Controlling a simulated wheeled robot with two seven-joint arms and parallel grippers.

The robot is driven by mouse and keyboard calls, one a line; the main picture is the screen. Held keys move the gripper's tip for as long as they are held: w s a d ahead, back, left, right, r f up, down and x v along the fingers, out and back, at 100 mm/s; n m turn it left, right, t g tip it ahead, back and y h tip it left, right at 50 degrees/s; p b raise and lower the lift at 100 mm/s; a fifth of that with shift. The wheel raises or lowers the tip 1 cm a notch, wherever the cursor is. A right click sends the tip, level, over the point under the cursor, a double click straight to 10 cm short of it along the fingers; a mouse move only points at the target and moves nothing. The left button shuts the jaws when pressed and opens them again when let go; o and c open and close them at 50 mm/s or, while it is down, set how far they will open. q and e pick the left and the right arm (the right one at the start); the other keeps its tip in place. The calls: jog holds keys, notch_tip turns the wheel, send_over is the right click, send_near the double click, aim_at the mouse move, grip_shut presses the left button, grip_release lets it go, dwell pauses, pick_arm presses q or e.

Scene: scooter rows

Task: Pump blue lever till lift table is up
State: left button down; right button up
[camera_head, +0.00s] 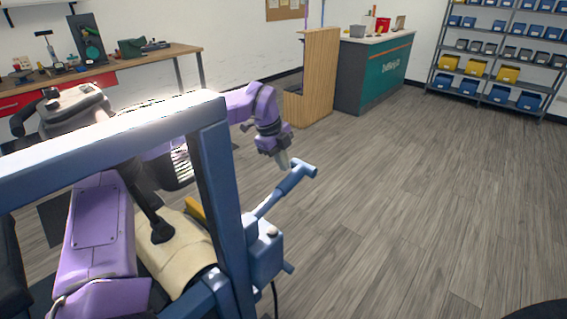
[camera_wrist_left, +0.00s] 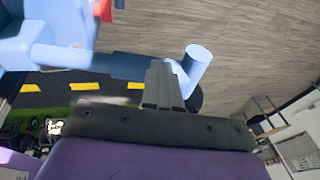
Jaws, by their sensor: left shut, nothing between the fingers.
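The blue lever (camera_head: 270,203) sticks out up and to the right from a blue housing on the lift table frame (camera_head: 219,170), and ends in a T-shaped crossbar. My left gripper (camera_head: 283,162) is shut and empty, with its fingertips just above and beside the crossbar. In the left wrist view the shut fingers (camera_wrist_left: 163,82) overlap the lever (camera_wrist_left: 100,60) close to its crossbar (camera_wrist_left: 195,68). I cannot tell whether they touch it. A scooter, cream and dark, stands behind the blue frame, partly hidden by it. My right gripper is not in view.
A workbench (camera_head: 150,57) with tools stands at the back left. A wooden and green counter (camera_head: 375,75) is at the back middle. A shelf with several blue and yellow bins (camera_head: 508,74) is at the back right. The floor right of the lever is clear.

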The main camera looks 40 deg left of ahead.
pick_arm(q)
jog(key=d+p+v, duration=0.2)
jog(key=p+v, duration=0.8)
jog(key=v, duration=0.3)
jog(key=shift+r+p, duration=0.25)
jog(key=shift+p, duration=0.1)
jog(key=shift+a, duration=0.1)
jog(key=p+x, duration=0.2)
jog(key=x, duration=0.5)
jog(key=p+x, duration=0.2)
jog(key=x, duration=0.4)
jog(key=shift+s+f, duration=0.15)
jog(key=shift+f, duration=0.3)
